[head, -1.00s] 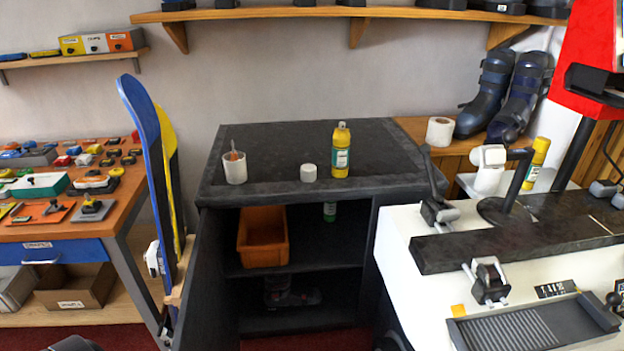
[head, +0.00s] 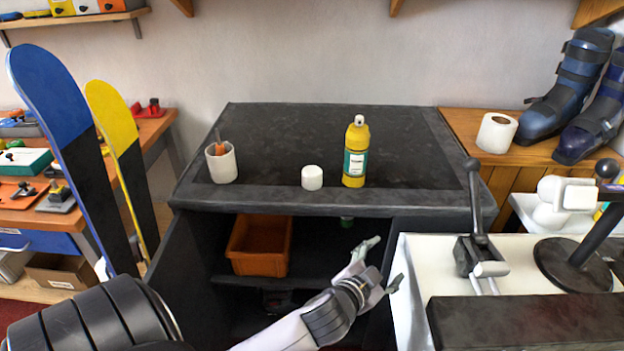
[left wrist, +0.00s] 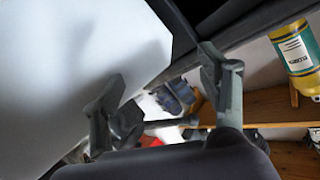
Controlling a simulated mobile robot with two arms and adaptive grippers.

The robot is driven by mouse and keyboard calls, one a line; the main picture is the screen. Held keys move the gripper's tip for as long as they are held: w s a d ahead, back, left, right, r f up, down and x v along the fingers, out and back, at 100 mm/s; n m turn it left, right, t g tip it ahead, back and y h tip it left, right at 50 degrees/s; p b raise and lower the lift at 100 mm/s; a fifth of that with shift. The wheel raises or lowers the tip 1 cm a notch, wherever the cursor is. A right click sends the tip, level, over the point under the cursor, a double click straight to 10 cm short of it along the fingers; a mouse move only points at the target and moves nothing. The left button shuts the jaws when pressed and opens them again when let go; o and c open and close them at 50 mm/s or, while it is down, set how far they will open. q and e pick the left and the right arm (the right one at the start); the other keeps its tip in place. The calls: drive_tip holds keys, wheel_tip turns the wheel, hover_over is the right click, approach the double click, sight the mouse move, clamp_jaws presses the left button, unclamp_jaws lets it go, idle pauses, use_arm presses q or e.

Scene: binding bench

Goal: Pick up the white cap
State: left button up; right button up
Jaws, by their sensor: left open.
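The white cap (head: 312,177) stands on the dark bench top (head: 270,125), near its front edge, in the head view. My left gripper (head: 384,262) is open and empty, in front of the bench, below and to the right of the cap. In the left wrist view, the fingers of the left gripper (left wrist: 165,95) are spread with nothing between them, and the yellow bottle (left wrist: 297,55) shows at top right. The cap is not seen there. My right gripper is not in view.
A white cup (head: 221,165) holding an orange-handled tool stands left of the cap. An orange bin (head: 258,246) sits on the shelf below. A white machine with a black lever (head: 474,200) stands at right. Skis (head: 75,150) stand upright at left.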

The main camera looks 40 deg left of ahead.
use_arm(q)
drive_tip(key=w+d+r+m+t+h, duration=0.2)
drive_tip(key=d+r+m+t+h, duration=0.15)
drive_tip(key=r, duration=0.65)
drive_tip(key=w+d+r+m+t+h, duration=0.3)
drive_tip(key=d+r+m+h, duration=0.15)
drive_tip(key=r, duration=0.55)
drive_tip(key=s+d+r+m+g+h, duration=0.2)
drive_tip(key=d+r+m+g+h, duration=0.3)
drive_tip(key=m+h, duration=0.5)
drive_tip(key=m+g+y, duration=0.5)
drive_tip(key=g+y, duration=0.8)
drive_tip(key=y, duration=0.7)
approach(312, 171)
drive_tip(key=shift+t, duration=0.25)
drive_tip(key=f, duration=0.3)
drive_tip(key=a+f, duration=0.1)
drive_tip(key=f, duration=0.1)
drive_tip(key=shift+w+p, duration=0.15)
drive_tip(key=shift+p, duration=0.15)
drive_tip(key=x, duration=0.2)
drive_tip(key=p+x, duration=0.1)
drive_tip(key=x, duration=0.2)
drive_tip(key=shift+w+a, duration=0.25)
drive_tip(key=shift+w, duration=0.2)
drive_tip(key=shift+f, duration=0.2)
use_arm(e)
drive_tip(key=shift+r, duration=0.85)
